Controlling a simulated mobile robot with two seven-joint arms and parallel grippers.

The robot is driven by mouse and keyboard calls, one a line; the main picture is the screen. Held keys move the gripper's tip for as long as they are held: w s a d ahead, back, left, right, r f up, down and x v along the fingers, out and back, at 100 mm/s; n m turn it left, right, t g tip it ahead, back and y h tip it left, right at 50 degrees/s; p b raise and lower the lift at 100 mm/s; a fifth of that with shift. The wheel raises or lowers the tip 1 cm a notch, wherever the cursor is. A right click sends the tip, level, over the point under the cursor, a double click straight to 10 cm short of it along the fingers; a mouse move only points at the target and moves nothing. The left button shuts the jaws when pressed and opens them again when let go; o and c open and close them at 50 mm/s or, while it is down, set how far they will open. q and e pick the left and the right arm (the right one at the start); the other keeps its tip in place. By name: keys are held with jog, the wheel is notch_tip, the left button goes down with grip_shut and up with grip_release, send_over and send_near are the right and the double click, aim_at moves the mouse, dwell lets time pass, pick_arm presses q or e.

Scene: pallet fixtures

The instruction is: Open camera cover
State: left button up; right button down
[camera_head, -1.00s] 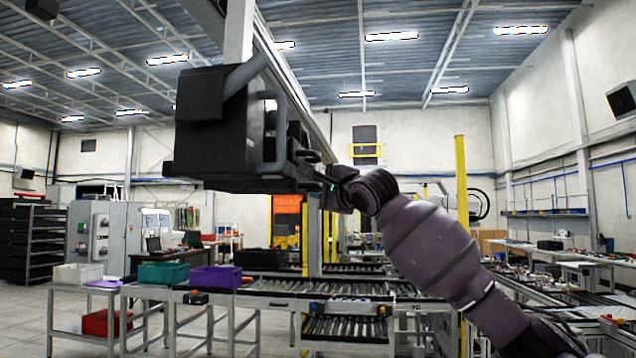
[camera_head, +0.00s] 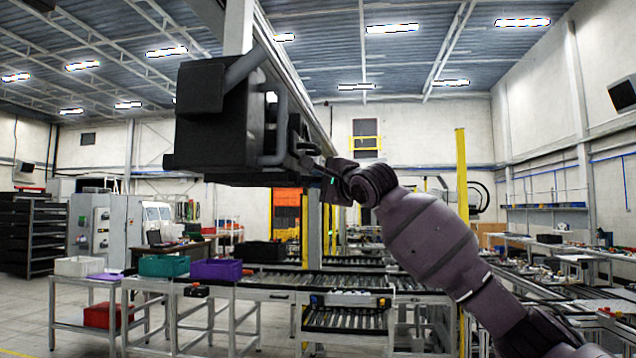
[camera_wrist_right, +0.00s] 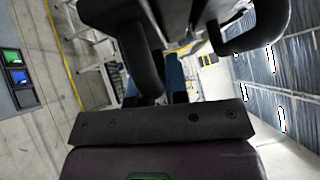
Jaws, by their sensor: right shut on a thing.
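A bulky black camera housing (camera_head: 215,125) hangs from the overhead beam, left of centre in the head view. Dark tubes or handles (camera_head: 275,130) run along its right side. My right gripper (camera_head: 314,163) reaches its lower right side, shut on a dark part there, apparently the cover or its handle. The exact grip point is too small and dark to tell. In the right wrist view, the gripper's bluish fingers (camera_wrist_right: 170,80) are partly hidden behind a black curved bar (camera_wrist_right: 140,50). My left gripper is not in view.
Roller conveyors (camera_head: 345,325) stand below and beyond the housing. A teal crate (camera_head: 163,266) and a purple crate (camera_head: 216,271) sit on a bench at lower left. A yellow post (camera_head: 461,180) rises behind my right arm. The air around the housing's left is open.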

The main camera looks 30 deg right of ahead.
jog(key=s+d+b, duration=0.2)
jog(key=s+d, duration=0.5)
jog(key=d, duration=0.2)
jog(key=shift+s+d, duration=0.15)
jog(key=shift+d, duration=0.2)
jog(key=c, duration=1.4)
grip_release()
jog(key=s+d+f+b, duration=0.1)
jog(key=s+b, duration=0.2)
jog(key=s, duration=0.7)
jog(key=shift+s+d+f, duration=0.15)
jog(key=shift+s+f, duration=0.05)
jog(key=shift+s, duration=0.1)
